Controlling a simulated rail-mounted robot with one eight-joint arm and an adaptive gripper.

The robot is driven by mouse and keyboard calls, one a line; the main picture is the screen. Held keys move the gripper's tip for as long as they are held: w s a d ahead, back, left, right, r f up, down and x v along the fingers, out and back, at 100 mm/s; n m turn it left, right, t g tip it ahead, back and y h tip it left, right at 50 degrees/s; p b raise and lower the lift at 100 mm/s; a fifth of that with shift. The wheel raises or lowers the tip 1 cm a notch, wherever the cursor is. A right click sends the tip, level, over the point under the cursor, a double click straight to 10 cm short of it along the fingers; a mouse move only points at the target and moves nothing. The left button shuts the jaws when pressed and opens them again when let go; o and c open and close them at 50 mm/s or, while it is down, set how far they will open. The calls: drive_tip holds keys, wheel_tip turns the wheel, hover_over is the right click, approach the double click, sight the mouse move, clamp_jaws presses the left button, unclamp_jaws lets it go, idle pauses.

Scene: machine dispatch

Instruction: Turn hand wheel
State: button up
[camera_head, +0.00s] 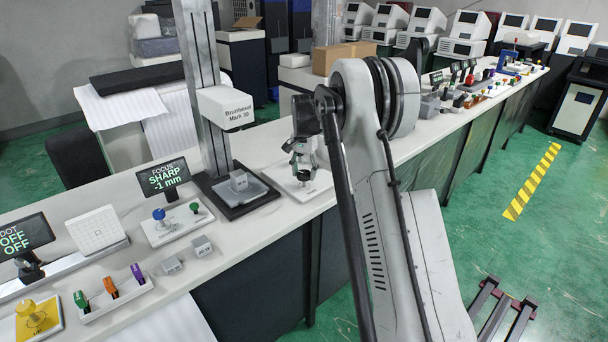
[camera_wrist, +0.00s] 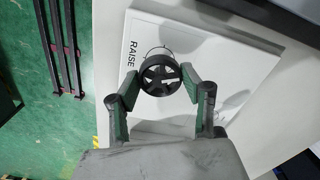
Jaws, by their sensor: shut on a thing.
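The hand wheel (camera_wrist: 159,75) is a dark spoked wheel on a pale plate marked RAISE (camera_wrist: 205,50), seen in the wrist view. My gripper (camera_wrist: 160,82) has one finger pad on each side of the wheel's rim and is shut on it.
A column machine with a dark base (camera_head: 240,198) stands just left of my gripper. Further left are a display reading SHARP -1 mm (camera_head: 163,179), a blue knob and a green knob (camera_head: 194,208), and small grey blocks (camera_head: 202,246). The bench front edge is close.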

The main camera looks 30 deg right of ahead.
sight(304, 173)
drive_tip(key=shift+m, duration=0.4)
drive_tip(key=o, duration=1.2)
drive_tip(key=shift+c, duration=0.2)
drive_tip(key=shift+r, duration=0.1)
wheel_tip(304, 173, up, 12)
